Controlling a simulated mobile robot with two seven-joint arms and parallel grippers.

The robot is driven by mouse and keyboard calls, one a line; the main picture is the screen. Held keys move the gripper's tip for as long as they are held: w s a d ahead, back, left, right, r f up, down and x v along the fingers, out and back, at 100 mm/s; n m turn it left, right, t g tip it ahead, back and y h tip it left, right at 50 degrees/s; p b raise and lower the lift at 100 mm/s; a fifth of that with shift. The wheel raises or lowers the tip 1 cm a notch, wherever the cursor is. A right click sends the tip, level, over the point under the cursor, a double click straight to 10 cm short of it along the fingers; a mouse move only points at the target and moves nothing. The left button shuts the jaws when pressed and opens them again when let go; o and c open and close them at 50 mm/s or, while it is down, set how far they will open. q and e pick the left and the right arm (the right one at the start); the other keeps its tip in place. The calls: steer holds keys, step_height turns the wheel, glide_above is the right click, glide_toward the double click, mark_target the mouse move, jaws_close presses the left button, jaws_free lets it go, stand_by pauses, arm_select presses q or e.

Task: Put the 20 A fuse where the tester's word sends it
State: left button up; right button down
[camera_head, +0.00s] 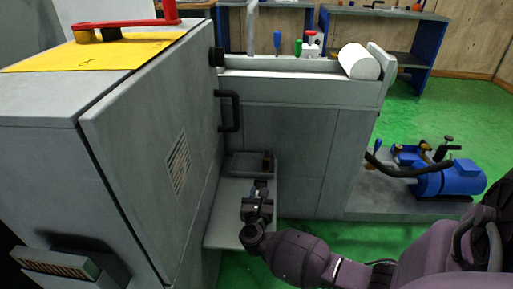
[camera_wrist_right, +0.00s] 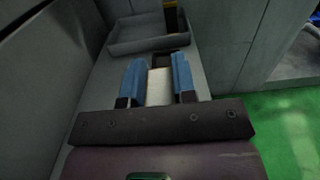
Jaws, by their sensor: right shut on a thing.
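My right gripper (camera_head: 261,186) is low over a grey shelf (camera_head: 229,213) beside the machine. In the right wrist view its two blue fingers (camera_wrist_right: 157,60) are shut on a pale body with a dark far end, apparently the fuse (camera_wrist_right: 158,88). No rating can be read on it. A shallow grey tray (camera_wrist_right: 137,45) lies just beyond the fingertips; it also shows in the head view (camera_head: 243,166). A small dark and yellowish upright thing (camera_wrist_right: 170,18) stands at the tray's far right; I cannot tell whether it is the tester. No tester's word is readable. My left gripper is out of view.
A grey cabinet (camera_head: 140,130) with a yellow sheet (camera_head: 95,52) on top is close on the left. The grinder body (camera_head: 285,150) with a black handle (camera_head: 229,111) stands behind the shelf. A blue motor (camera_head: 450,180) is at right.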

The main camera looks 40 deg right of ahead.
steer(key=shift+r, duration=0.1)
steer(key=shift+f, duration=0.3)
steer(key=c, duration=0.9)
jaws_free()
steer(key=shift+r, duration=0.1)
steer(key=shift+r, duration=0.25)
steer(key=p+v, duration=0.1)
steer(key=v, duration=0.5)
steer(key=shift+s+a, duration=0.2)
steer(key=shift+a, duration=0.1)
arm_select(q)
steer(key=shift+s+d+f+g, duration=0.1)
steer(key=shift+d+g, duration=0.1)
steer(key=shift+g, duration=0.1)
arm_select(e)
steer(key=shift+s+a+f, duration=0.1)
steer(key=shift+s+a, duration=0.2)
